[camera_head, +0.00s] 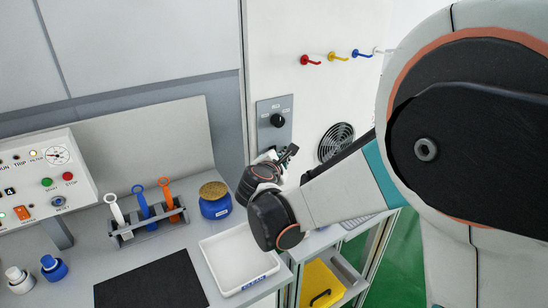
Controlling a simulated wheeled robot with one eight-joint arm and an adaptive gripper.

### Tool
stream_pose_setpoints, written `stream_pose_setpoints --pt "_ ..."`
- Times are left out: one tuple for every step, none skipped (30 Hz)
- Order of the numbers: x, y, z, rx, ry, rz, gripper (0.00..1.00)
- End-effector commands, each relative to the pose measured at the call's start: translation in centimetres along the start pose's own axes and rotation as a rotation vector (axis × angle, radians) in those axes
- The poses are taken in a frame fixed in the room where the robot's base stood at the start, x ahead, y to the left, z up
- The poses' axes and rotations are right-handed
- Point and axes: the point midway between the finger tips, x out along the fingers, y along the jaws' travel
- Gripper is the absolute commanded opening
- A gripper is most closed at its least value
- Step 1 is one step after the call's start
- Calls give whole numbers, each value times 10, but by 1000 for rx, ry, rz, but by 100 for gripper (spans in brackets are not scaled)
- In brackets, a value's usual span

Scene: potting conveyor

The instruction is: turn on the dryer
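A grey plate (264,108) on the white wall panel carries a black rotary knob (277,120) with small labels too small to read. A round black vent grille (336,142) is set in the same wall, lower right of the plate. No readable label says which part is the dryer. My gripper (290,152) is just below the knob and appears apart from it. My wrist hides most of the gripper, and its finger opening does not show clearly.
On the bench, a white tray (214,242) lies below my wrist. A blue jar (215,207), a grey rack (127,236) with three ring-handled tools and a black mat (150,284) are left of it. A control box (30,172) stands far left. Coloured hooks (335,57) project from the wall above.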

Motion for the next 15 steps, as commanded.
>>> stream_pose_setpoints --pt "0 0 0 0 0 0 0" --pt "1 0 -1 0 0 0 0" --pt "1 1 -1 0 0 0 0" --pt "1 1 -1 0 0 0 0" --pt "2 1 -1 0 0 0 0" --pt "2 1 -1 0 0 0 0" --pt "2 1 -2 0 0 0 0" --pt "2 2 -2 0 0 0 0" --pt "2 2 -2 0 0 0 0" --pt "3 2 -2 0 0 0 0" --pt "3 2 -2 0 0 0 0" --pt "3 2 -2 0 0 0 0" --pt "4 2 -3 0 0 0 0" --pt "4 3 -3 0 0 0 0" --pt "4 3 -3 0 0 0 0"
